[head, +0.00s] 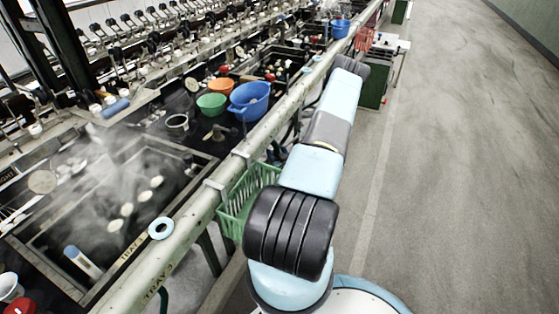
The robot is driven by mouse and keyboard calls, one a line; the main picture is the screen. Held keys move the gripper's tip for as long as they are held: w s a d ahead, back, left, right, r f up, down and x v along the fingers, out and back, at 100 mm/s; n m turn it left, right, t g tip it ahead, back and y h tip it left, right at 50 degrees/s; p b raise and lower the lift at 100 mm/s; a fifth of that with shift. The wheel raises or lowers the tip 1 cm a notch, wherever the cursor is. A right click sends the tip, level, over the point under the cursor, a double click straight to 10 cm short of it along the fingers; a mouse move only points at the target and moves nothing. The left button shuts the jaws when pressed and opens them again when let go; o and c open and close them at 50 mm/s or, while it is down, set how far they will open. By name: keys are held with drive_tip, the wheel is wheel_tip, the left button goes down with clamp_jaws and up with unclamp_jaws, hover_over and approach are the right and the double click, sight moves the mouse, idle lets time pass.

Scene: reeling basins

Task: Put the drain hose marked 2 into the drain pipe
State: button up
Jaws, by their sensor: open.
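I see no hose with a readable 2 and no drain pipe that I can make out. A short piece of dark green hose or tube (163,299) shows below the basin rail at the lower left; no mark is readable on it. My arm reaches from the bottom of the head view up along the right side of the rail, over the aisle. Its far end bends out of sight near the green cabinet, and my gripper is not visible. The space under the rail is mostly hidden by the rail and my arm.
A long pale rail (190,217) edges the steaming basins. A green basket (243,199) hangs on its aisle side, close to my arm. Blue (250,97), orange (221,86) and green (211,101) bowls stand beyond it. A dark green cabinet (374,88) stands farther along. The aisle floor at right is clear.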

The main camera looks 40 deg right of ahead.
drive_tip(key=shift+x, duration=1.05)
drive_tip(key=shift+d, duration=0.1)
clamp_jaws()
drive_tip(key=c, duration=0.5)
unclamp_jaws()
drive_tip(key=shift+c, duration=0.2)
drive_tip(key=c, duration=0.4)
drive_tip(key=shift+r, duration=2.4)
drive_tip(key=shift+c, duration=0.2)
drive_tip(key=shift+w, duration=0.1)
drive_tip(key=w+d, duration=0.2)
drive_tip(key=d, duration=0.4)
drive_tip(key=shift+w, duration=0.2)
